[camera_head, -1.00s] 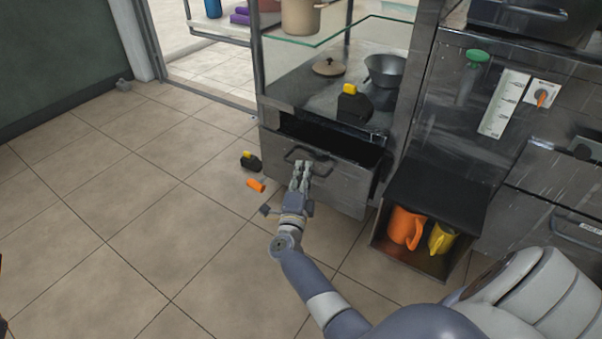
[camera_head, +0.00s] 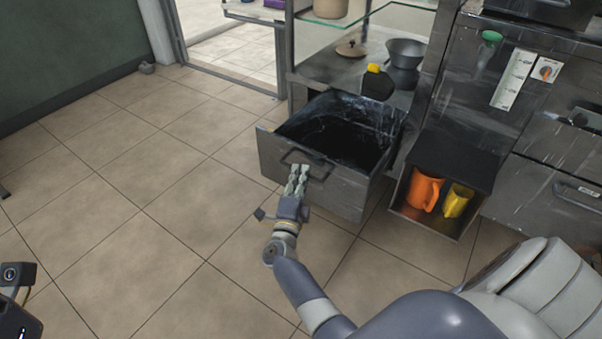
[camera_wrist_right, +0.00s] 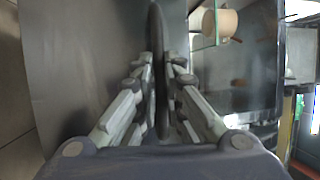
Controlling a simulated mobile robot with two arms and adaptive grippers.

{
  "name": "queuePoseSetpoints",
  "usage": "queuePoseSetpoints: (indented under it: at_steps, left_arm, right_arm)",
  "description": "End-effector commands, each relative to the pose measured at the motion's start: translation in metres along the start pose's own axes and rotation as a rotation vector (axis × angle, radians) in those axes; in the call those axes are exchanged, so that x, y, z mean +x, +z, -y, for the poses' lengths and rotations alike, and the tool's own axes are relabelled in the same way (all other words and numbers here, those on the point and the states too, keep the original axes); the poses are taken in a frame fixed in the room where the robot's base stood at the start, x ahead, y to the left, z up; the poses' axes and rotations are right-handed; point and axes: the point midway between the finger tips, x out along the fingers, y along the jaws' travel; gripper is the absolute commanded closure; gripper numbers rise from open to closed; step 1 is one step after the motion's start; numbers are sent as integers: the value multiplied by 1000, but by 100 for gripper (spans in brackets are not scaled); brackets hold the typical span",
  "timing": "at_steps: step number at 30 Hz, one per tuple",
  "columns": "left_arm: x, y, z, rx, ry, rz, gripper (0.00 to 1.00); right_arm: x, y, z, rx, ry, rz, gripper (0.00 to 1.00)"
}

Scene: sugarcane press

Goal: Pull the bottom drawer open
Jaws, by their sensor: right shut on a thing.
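The bottom drawer (camera_head: 335,194) is pulled well out of the cabinet in the head view. Its dark inside shows, and it looks empty. My right gripper (camera_head: 298,172) is at the dark bar handle (camera_head: 318,160) on the drawer front. In the right wrist view the fingers (camera_wrist_right: 162,75) are shut on the handle (camera_wrist_right: 157,60), which runs between them. My left gripper is not clearly seen; only a dark part of my body shows at the lower left edge of the head view.
A black box with a yellow top (camera_head: 376,84), a lid (camera_head: 351,49) and a grey metal pot (camera_head: 404,62) stand on the shelf above. An open box to the right holds an orange jug (camera_head: 424,192) and a yellow jug (camera_head: 457,201). The tiled floor (camera_head: 150,190) at left is clear.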

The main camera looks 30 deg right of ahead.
Motion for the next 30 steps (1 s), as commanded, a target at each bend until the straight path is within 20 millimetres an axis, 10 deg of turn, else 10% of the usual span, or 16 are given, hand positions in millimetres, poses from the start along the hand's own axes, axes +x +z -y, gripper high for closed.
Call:
queuePoseSetpoints:
  at_steps: [7,10,22,30]
  left_arm:
    - [0,-1,0,-1,0,-3,100]
    - [1,-1,0,-1,0,-5,100]
    - [3,-3,0,2,0,-11,100]
    - [2,-2,0,1,1,-8,100]
  right_arm:
    - [0,0,-1,0,2,-1,100]
    - [0,0,-1,0,2,-1,70]
    - [-4,0,-1,0,1,0,70]
    - [-41,0,-2,0,4,0,70]
